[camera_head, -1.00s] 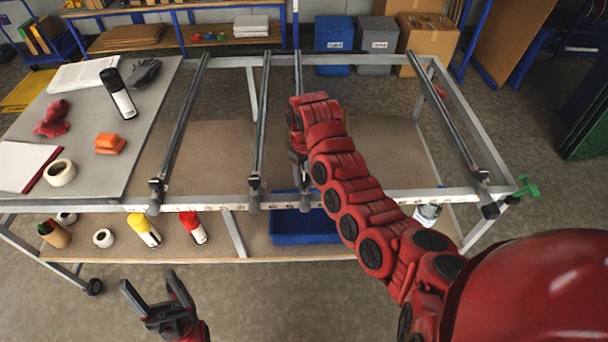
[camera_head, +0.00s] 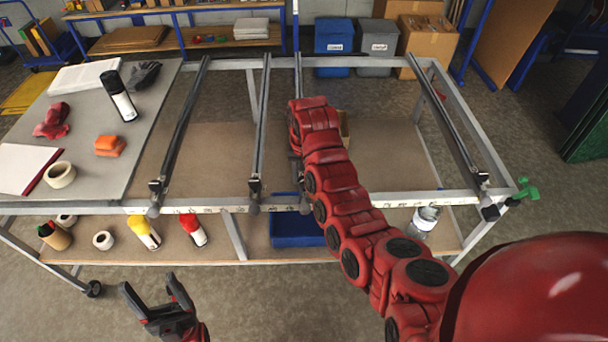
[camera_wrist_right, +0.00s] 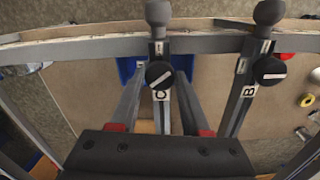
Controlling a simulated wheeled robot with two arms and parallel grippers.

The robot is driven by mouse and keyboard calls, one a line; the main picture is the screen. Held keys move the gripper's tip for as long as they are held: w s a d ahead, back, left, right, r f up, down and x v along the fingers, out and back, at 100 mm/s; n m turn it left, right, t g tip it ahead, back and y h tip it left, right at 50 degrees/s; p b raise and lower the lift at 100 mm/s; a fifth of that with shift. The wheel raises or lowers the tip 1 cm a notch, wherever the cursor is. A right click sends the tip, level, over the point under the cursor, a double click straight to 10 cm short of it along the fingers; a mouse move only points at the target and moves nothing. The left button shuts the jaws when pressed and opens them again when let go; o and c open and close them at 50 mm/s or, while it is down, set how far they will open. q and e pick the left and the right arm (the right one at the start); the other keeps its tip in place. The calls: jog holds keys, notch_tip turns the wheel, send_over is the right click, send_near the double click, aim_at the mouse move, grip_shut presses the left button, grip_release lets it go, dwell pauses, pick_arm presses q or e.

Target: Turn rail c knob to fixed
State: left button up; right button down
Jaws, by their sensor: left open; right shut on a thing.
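The rail C knob (camera_wrist_right: 159,75) is a round black knob with a white line, beside a "C" label (camera_wrist_right: 162,95) in the right wrist view. Its line slants up to the right. My right gripper (camera_wrist_right: 163,70) is shut on it, with a finger on either side. In the head view my right arm hides this knob; the far part of rail C (camera_head: 298,80) shows behind the wrist. My left gripper (camera_head: 149,286) is open and empty, in front of the frame, away from the rails.
Rail B's knob (camera_wrist_right: 270,70) stands close to the right in the wrist view, its line nearly level. The metal frame (camera_head: 400,197) carries several rails. A grey board (camera_head: 95,85) with tools lies at left. A blue bin (camera_head: 290,232) sits on the lower shelf.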

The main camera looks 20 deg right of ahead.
jog(key=m, duration=0.3)
jog(key=shift+r+m, duration=0.1)
jog(key=shift+m, duration=0.2)
jog(key=shift+m+p, duration=0.35)
jog(key=shift+m, duration=1.45)
jog(key=shift+c, duration=1.8)
grip_release()
notch_tip(320, 180, up, 6)
jog(key=p, duration=0.4)
jog(key=shift+d+r+p, duration=0.1)
jog(key=shift+r+p, duration=0.1)
jog(key=shift+p, duration=0.2)
notch_tip(320, 180, up, 11)
jog(key=shift+f, duration=0.1)
